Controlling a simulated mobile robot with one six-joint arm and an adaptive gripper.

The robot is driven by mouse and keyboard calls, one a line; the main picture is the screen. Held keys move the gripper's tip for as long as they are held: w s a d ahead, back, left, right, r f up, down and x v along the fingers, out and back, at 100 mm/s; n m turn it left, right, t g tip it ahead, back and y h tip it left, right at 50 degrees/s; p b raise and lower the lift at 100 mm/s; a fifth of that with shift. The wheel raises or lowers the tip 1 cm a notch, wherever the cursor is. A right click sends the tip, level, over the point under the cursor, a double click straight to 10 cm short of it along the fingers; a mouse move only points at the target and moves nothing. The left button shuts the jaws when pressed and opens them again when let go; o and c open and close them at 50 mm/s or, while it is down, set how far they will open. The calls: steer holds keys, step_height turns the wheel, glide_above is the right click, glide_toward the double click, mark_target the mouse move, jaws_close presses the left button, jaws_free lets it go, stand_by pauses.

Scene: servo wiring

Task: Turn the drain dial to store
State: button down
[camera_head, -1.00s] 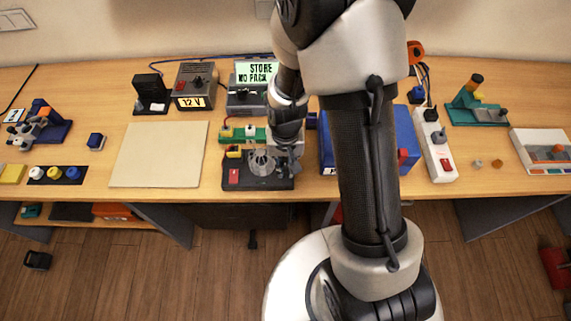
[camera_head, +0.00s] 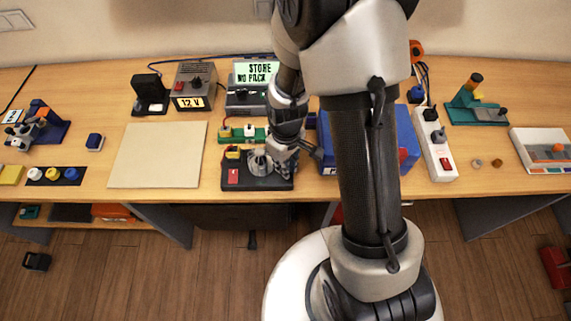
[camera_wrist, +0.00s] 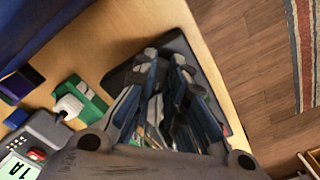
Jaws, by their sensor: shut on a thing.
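A black box (camera_head: 236,183) with a red switch sits at the bench's front edge, and its dark top also shows in the wrist view (camera_wrist: 120,77). My gripper (camera_head: 259,160) is down over the right part of this box. In the wrist view my gripper's fingers (camera_wrist: 165,75) are close together over the box top. They are shut on a part that looks like the dial, which they mostly hide, so its pointer setting cannot be read.
A green strip (camera_head: 232,134) with a white plug lies just behind the box. A blue case (camera_head: 326,140) stands to its right, partly behind my arm. A 12 V supply (camera_head: 194,85) stands at the back left. A bare beige mat (camera_head: 157,155) lies to the left.

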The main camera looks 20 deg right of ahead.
steer(key=shift+n, duration=1.5)
steer(key=c, duration=1.9)
jaws_free()
step_height(320, 180, up, 12)
